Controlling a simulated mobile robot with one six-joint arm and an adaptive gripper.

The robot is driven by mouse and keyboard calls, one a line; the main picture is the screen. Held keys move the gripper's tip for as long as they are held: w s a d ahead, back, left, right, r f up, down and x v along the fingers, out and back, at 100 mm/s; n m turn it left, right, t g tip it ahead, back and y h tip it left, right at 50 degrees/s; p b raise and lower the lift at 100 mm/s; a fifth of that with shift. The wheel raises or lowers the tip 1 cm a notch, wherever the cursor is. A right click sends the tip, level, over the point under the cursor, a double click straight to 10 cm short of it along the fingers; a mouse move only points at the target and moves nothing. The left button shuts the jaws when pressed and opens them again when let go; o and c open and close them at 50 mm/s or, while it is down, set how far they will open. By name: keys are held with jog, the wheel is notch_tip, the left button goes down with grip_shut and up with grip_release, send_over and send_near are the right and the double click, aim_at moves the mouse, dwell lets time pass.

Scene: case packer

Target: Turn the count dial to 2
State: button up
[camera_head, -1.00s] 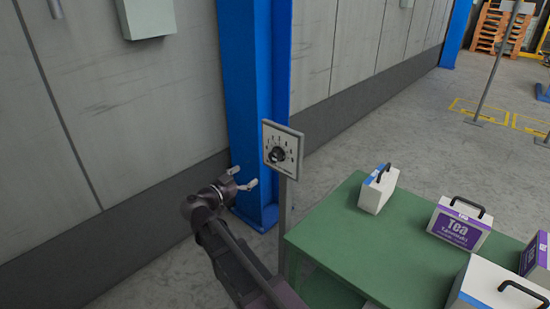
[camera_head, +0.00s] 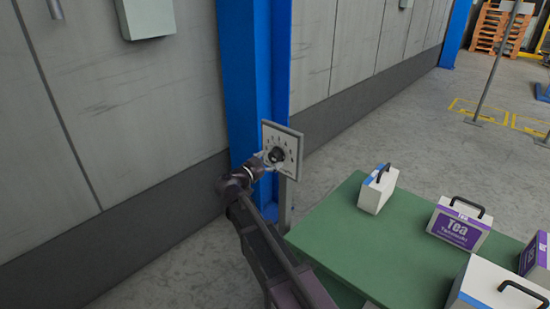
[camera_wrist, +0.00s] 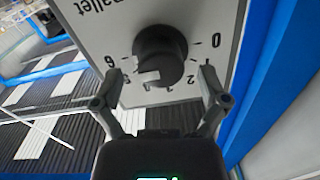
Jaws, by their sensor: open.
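The count dial is a round black knob (camera_wrist: 160,55) on a pale panel (camera_head: 294,139) mounted on a post. In the wrist view the panel carries digits around the knob, with 0 at the right and 6 at the left; several digits between them are partly hidden or hard to read. A pale mark on the knob's edge faces down and slightly left in that view. My gripper (camera_wrist: 158,82) is open, its two fingers spread on either side of the knob, with no clear contact. In the head view the knob (camera_head: 277,154) is partly covered by my gripper (camera_head: 270,160).
A green table (camera_head: 335,229) stands right of the post, holding a small white case (camera_head: 374,196), a purple-and-white Tea case (camera_head: 459,225) and other cases. A blue column (camera_head: 250,100) and a grey wall (camera_head: 130,110) are behind the panel.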

jog(key=shift+x, duration=0.9)
jog(key=shift+c, duration=0.2)
jog(key=c, duration=1.1)
